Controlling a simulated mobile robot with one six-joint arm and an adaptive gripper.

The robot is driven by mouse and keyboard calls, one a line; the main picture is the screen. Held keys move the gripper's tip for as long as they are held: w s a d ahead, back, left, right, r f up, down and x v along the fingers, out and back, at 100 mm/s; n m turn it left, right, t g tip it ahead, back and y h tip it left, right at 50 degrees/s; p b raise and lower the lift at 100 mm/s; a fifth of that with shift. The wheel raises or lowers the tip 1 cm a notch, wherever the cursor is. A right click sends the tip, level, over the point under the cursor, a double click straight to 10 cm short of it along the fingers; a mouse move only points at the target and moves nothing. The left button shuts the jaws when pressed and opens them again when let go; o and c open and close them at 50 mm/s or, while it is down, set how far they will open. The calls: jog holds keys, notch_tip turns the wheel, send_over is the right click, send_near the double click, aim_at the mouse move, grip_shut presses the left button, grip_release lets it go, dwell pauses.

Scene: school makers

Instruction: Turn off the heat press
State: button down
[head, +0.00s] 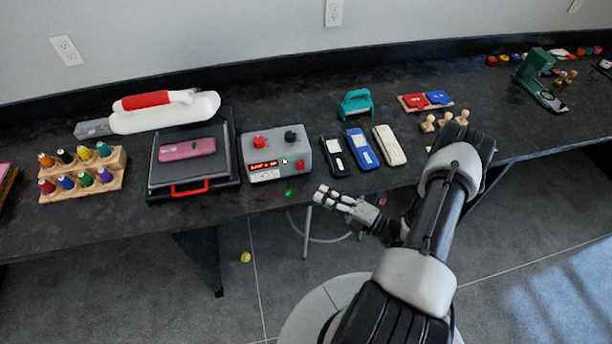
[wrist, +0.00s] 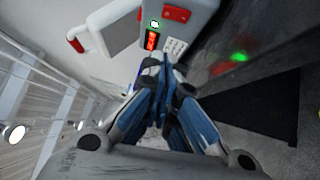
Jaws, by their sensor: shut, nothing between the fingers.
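The heat press (head: 192,185) stands on the dark bench, a black base with a red front handle and a white upper part with a red grip. A pink piece lies on its plate. Its grey control box (head: 276,153) sits to the right, with a red knob, a black knob, a lit red display and a red switch (head: 299,164) at the lower right of its front. My gripper (head: 325,194) is shut and empty, just in front of the bench edge, right of and below the box. In the wrist view, the control box (wrist: 180,30) appears beyond my shut fingers (wrist: 160,65).
Black, blue and cream cases (head: 362,149) lie right of the box. A wooden rack of thread spools (head: 84,174) stands at the left. A teal tool (head: 355,104) and a tray with red and blue pads (head: 425,101) lie farther back. The bench front edge is near my gripper.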

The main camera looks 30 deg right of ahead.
aim_at(301, 166)
jog(key=b+x, duration=0.1)
jog(key=x, duration=0.4)
jog(key=shift+w+a, duration=0.3)
jog(key=shift+w+d+r+b, duration=0.1)
jog(key=shift+w+d+b, duration=0.15)
jog(key=shift+w, duration=0.3)
jog(key=shift+w+d+b, duration=0.1)
jog(key=shift+w+d, duration=0.15)
jog(key=shift+w, duration=0.3)
jog(key=shift+w+d+r, duration=0.15)
jog(key=shift+w+d, duration=0.05)
jog(key=shift+w, duration=0.45)
jog(key=shift+w+d+r+p, duration=0.15)
jog(key=shift+w+r+p, duration=0.1)
jog(key=shift+r+p, duration=0.2)
jog(key=shift+f+m+g, duration=0.15)
jog(key=shift+m+g, duration=0.15)
jog(key=shift+f, duration=0.1)
